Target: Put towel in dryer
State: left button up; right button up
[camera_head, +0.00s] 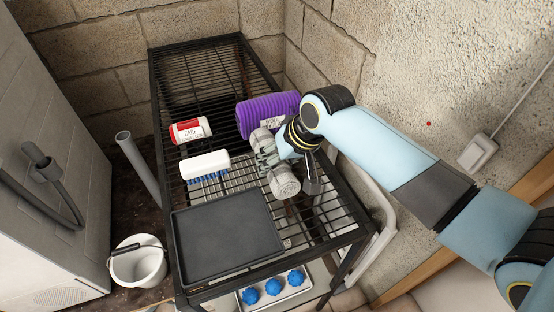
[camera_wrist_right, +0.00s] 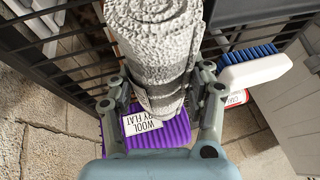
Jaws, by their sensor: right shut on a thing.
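The towel (camera_head: 286,182) is a rolled, pale grey, textured roll over the black wire rack. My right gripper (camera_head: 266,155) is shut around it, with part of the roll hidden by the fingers. In the right wrist view the towel (camera_wrist_right: 155,45) stands between the two fingers of the gripper (camera_wrist_right: 162,98), which press on its sides. I cannot tell whether it still touches the rack. A large white appliance (camera_head: 50,150) with a grey hose stands at the left edge. No dryer opening shows, so I cannot tell whether it is the dryer. My left gripper is not in view.
Blue balls (camera_head: 272,286) lie below. A white bucket (camera_head: 137,264) and grey pipe (camera_head: 137,158) stand between rack and appliance.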

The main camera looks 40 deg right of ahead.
jog(key=o, duration=1.4)
jog(key=shift+c, duration=0.2)
